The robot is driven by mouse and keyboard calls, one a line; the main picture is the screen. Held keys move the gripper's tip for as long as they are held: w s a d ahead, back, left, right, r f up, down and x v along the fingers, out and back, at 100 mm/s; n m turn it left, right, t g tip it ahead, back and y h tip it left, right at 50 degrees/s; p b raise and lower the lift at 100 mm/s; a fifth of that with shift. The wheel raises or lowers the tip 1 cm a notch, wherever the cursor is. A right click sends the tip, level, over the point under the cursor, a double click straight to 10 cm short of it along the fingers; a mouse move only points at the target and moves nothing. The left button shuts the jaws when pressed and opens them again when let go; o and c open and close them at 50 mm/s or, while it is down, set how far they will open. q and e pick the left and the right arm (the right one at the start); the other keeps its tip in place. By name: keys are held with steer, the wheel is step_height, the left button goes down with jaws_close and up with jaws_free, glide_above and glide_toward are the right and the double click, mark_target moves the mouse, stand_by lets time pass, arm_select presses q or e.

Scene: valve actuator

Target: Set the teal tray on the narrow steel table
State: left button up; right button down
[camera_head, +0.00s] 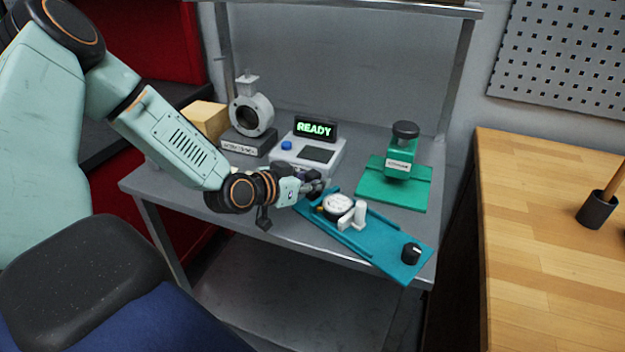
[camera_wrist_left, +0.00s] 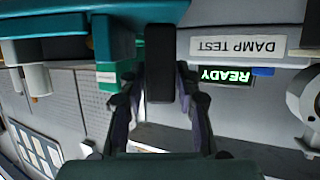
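The teal tray (camera_head: 378,246) shows at the front right of the grey steel table (camera_head: 240,204), its near right corner about level with the front edge. It carries a round white gauge (camera_head: 338,206), a white bracket (camera_head: 358,215) and a black knob (camera_head: 411,253) at its right end. My left gripper (camera_head: 316,184) is at the tray's left end. In the left wrist view, the picture is upside down, the tray (camera_wrist_left: 60,22) is at the top, and my fingers (camera_wrist_left: 160,85) straddle a black upright handle (camera_wrist_left: 160,62). Whether they press on it is unclear. My right gripper is not visible.
Behind the tray stand a grey box with a READY display (camera_head: 315,129), a green fixture (camera_head: 402,160) on a green plate and a grey ring-shaped valve body (camera_head: 251,112). A wooden bench (camera_head: 555,230) with a black cup (camera_head: 596,210) is at right.

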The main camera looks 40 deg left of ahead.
arm_select(q)
steer(key=shift+o, duration=1.4)
steer(key=shift+d, duration=0.1)
steer(key=shift+o, duration=0.2)
steer(key=shift+s+f, duration=0.1)
